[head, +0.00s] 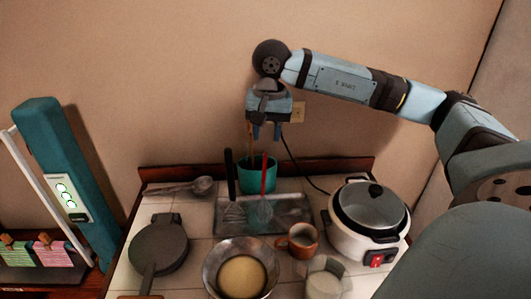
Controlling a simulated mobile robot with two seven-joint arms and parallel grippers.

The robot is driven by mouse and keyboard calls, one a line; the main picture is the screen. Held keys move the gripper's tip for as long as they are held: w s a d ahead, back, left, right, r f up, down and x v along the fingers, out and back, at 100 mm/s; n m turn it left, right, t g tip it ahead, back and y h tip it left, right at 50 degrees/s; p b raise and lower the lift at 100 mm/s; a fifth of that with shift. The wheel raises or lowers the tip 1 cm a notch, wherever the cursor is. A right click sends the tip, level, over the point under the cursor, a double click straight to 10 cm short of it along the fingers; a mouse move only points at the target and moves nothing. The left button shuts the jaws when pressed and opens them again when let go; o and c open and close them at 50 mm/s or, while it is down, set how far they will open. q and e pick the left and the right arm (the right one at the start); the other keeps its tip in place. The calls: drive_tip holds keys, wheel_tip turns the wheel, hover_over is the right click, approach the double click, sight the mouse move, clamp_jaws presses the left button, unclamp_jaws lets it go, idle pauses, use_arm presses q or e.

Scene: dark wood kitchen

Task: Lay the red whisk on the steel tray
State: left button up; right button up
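The red whisk (264,177) shows in the head view with its red handle up and its wire head (264,211) down over the steel tray (289,217). The handle overlaps the front of a teal pot (248,176); I cannot tell whether it leans on it. A black-handled whisk (230,172) is just to its left, its wire head also over the tray. My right gripper (266,133) points down above the pot and the red handle, apart from the whisk. Its fingers are apart with nothing visible between them. My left gripper is out of view.
Thin brown handles rise from the teal pot near my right gripper. A rice cooker (342,228) stands right of the tray. A brown mug (299,239), a bowl (212,268) and a glass (323,285) are in front. A dark pan (160,247) and ladle (201,186) lie left.

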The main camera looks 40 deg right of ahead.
drive_tip(key=shift+d+r, duration=0.1)
drive_tip(key=shift+r, duration=1.55)
drive_tip(key=shift+s+f, duration=0.1)
drive_tip(key=shift+f, duration=0.05)
